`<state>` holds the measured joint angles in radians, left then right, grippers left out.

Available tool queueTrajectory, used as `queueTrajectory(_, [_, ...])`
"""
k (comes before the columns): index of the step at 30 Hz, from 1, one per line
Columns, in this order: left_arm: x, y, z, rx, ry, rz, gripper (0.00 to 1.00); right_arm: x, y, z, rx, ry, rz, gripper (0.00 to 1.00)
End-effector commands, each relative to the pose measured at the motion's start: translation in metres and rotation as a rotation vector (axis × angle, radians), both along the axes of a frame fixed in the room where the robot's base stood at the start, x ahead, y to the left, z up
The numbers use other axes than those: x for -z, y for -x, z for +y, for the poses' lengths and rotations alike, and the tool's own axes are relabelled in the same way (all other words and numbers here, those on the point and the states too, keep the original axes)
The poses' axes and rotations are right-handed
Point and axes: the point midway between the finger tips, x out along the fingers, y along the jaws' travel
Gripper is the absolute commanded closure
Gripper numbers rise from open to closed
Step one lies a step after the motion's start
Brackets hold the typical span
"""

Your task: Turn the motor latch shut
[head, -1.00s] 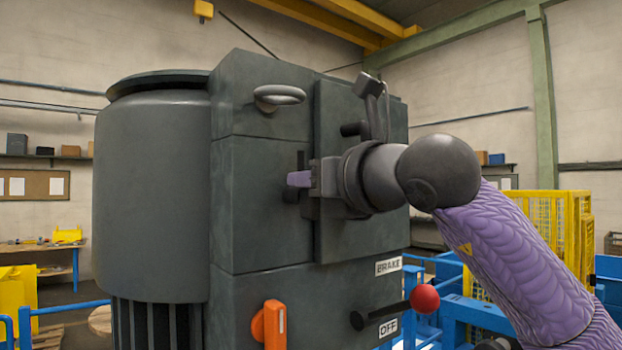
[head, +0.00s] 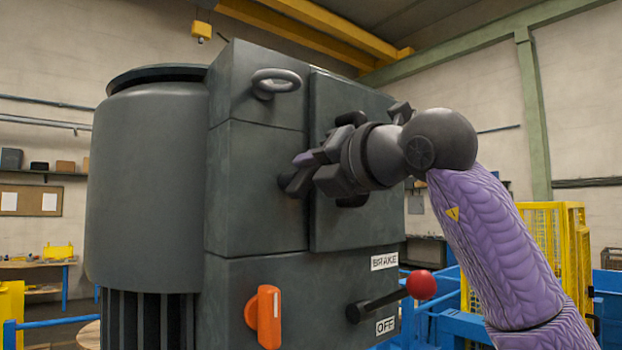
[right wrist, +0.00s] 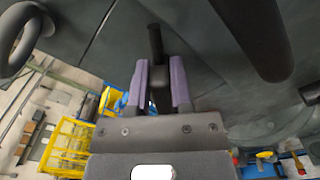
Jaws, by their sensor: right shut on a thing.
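The motor latch shows in the right wrist view as a short dark handle (right wrist: 155,42) against the dark grey motor housing (head: 255,170). My right gripper (head: 302,170) is at the edge between the housing's front and side panels, tilted, with its purple fingers mostly hidden in the head view. In the right wrist view its two purple fingers (right wrist: 160,80) stand on either side of the handle and are shut on it. How far the latch is turned cannot be told. My left gripper is not in view.
Below are an orange handle (head: 268,315) and a red-knobbed lever (head: 421,285) beside BRAKE and OFF labels. A ring eye (head: 277,80) sticks out above the gripper. A yellow cage (head: 568,250) stands behind my right arm.

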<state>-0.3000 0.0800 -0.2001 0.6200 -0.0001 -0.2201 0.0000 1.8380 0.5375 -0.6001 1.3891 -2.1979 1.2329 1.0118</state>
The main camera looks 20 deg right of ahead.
Motion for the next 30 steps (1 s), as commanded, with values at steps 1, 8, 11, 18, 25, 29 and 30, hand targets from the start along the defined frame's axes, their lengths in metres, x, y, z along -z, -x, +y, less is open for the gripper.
queueTrajectory(1, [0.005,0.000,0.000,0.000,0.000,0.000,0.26,0.002,0.000,-0.001,0.002,-0.042,0.011,1.00])
queueTrajectory(8, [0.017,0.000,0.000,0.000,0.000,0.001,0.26,0.005,-0.001,-0.004,0.001,-0.248,0.085,1.00])
queueTrajectory(11, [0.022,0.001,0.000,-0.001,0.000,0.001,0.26,0.007,-0.001,-0.005,0.000,-0.337,0.118,1.00])
queueTrajectory(18, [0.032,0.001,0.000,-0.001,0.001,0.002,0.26,0.011,-0.002,-0.007,0.000,-0.536,0.190,1.00])
queueTrajectory(25, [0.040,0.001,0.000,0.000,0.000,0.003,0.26,0.013,-0.002,-0.007,0.000,-0.687,0.245,1.00])
queueTrajectory(29, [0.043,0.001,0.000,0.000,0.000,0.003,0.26,0.015,-0.002,-0.008,0.001,-0.748,0.268,1.00])
queueTrajectory(30, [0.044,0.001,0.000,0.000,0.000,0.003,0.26,0.015,-0.002,-0.008,0.001,-0.762,0.273,1.00])
